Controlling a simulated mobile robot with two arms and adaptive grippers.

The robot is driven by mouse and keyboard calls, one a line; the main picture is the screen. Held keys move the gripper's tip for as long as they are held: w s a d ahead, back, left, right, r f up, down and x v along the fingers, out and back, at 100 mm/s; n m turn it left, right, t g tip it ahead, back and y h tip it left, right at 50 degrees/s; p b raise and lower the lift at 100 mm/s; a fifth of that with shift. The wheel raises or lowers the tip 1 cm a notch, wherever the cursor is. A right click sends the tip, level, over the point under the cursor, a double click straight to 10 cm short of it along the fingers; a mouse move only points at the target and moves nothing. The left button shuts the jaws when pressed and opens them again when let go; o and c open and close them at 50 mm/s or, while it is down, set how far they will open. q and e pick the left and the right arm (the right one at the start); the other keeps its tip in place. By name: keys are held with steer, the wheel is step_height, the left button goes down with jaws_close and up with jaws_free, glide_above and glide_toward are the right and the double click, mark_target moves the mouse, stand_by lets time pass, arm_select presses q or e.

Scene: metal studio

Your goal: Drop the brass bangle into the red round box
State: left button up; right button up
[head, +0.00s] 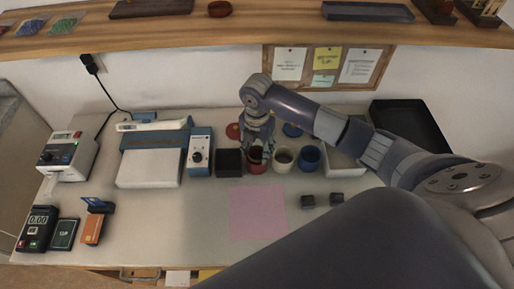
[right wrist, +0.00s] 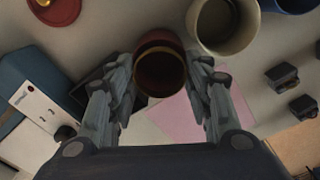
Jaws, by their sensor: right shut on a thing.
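The red round box (head: 257,168) stands open on the table, in a row with a cream round box (head: 283,167) and a blue round box (head: 309,165). My right gripper (head: 258,150) points down right over the red box. In the right wrist view the red box (right wrist: 157,37) shows partly behind a dark brownish-gold ring, the brass bangle (right wrist: 160,94), between the fingers of my right gripper (right wrist: 160,70). The gripper is shut on the bangle. The bangle overlaps the box opening in that view; its exact height is unclear. My left gripper is not in view.
A red lid (head: 233,131) and a blue lid (head: 292,130) lie behind the boxes. A black square box (head: 229,163) stands just left of the red box. A pink sheet (head: 257,210) lies in front, with two small dark blocks (head: 322,200) to its right.

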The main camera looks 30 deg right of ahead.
steer(key=o, duration=1.1)
step_height(320, 180, up, 12)
stand_by(0.5)
